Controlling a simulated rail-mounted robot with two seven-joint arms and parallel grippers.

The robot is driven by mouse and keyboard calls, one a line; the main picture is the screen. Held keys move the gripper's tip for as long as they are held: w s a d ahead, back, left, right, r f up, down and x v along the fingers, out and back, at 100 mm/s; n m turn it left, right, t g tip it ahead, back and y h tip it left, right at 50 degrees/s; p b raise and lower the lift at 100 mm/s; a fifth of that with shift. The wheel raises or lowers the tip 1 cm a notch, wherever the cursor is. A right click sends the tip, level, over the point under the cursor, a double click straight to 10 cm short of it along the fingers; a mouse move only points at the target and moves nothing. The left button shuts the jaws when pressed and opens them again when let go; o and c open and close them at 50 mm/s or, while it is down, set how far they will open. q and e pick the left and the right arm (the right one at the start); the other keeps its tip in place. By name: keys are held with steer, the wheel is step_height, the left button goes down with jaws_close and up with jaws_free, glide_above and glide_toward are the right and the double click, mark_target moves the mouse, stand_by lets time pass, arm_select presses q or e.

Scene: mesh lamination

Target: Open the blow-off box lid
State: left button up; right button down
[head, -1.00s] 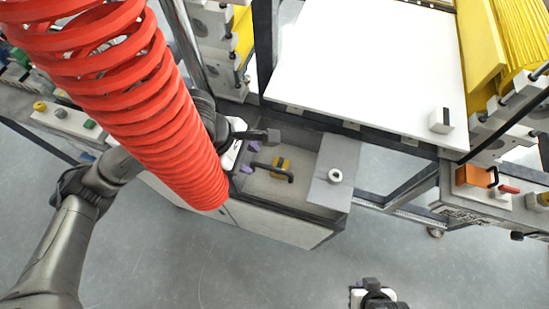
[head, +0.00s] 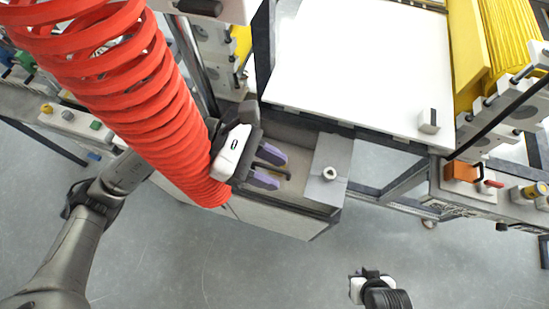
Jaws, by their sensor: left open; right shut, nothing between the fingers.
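The blow-off box (head: 275,218) is a pale grey cabinet standing below the machine. Its top carries a flat lid (head: 305,150) with a dark bar handle (head: 289,169). My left gripper (head: 281,170) is over the lid, its two purple fingers open and pointing right, at the handle. The gripper covers most of the handle, so I cannot tell whether the fingers touch it. The lid looks closed. My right gripper (head: 357,285) is at the bottom, away from the box, seen from behind; it is shut and empty.
A red coiled hose (head: 140,95) hangs in front of my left arm and hides part of it. A large white table (head: 360,65) is above. The floor in front is clear.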

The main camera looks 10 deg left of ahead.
arm_select(q)
steer(key=shift+s+d+r+n+h+p, duration=0.25)
steer(key=shift+r+h, duration=0.2)
steer(key=shift+r, duration=0.15)
steer(key=shift+s+d+r+n+h+p, duration=0.15)
steer(key=shift+d+r+h, duration=0.1)
steer(key=shift+r+h, duration=0.25)
steer(key=shift+r, duration=0.1)
